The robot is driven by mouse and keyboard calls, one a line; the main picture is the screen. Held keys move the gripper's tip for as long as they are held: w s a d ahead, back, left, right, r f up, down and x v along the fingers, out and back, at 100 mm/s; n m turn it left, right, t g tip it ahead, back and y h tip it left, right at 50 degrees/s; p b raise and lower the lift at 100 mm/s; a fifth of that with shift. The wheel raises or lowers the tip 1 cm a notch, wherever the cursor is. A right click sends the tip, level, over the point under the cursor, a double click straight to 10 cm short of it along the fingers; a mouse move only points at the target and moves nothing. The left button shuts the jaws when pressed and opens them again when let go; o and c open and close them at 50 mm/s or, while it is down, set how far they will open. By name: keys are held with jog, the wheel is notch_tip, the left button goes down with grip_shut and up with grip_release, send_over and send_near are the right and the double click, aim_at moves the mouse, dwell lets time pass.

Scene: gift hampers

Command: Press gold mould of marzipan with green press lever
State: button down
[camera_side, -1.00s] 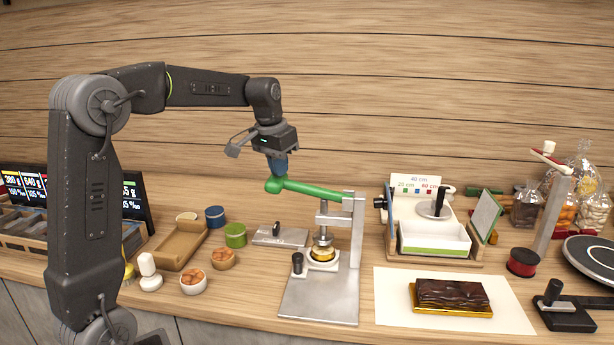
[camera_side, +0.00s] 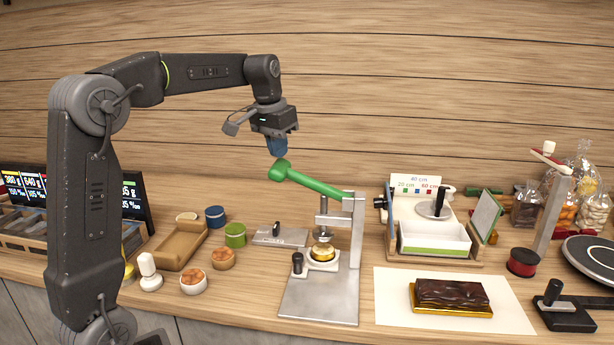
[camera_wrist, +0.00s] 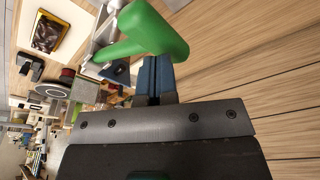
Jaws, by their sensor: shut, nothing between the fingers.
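The green press lever (camera_side: 310,182) slants up to the left from the post of the metal press (camera_side: 357,230), its knob end raised. The gold mould (camera_side: 322,252) sits in the white holder on the press base, under the press plunger, which stands apart above it. The marzipan inside the mould cannot be made out. My gripper (camera_side: 277,153) is shut and empty, its blue fingers pointing down just above the lever's knob. In the wrist view the green lever (camera_wrist: 150,28) lies right at the blue fingertips (camera_wrist: 155,65); contact cannot be told.
Left of the press are a flat metal tool (camera_side: 280,236), a green tin (camera_side: 235,235), a blue tin (camera_side: 215,216) and small bowls (camera_side: 193,282). A chocolate slab (camera_side: 452,293) on a gold board lies to the right. The air around the lever is clear.

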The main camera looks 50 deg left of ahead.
jog(key=shift+r, duration=0.15)
jog(key=shift+r, duration=1.85)
jog(key=shift+s+d, duration=0.2)
jog(key=shift+d, duration=0.2)
jog(key=s+d+f+m+t, duration=0.1)
jog(key=s+d+f+t, duration=0.1)
jog(key=s+d, duration=0.75)
jog(key=s+d+f+m+t, duration=0.1)
jog(key=s+d+f+m, duration=0.1)
jog(key=s+d+f, duration=0.7)
jog(key=shift+s+d+f+h, duration=0.3)
jog(key=shift+s+f, duration=0.55)
jog(key=shift+s, duration=0.2)
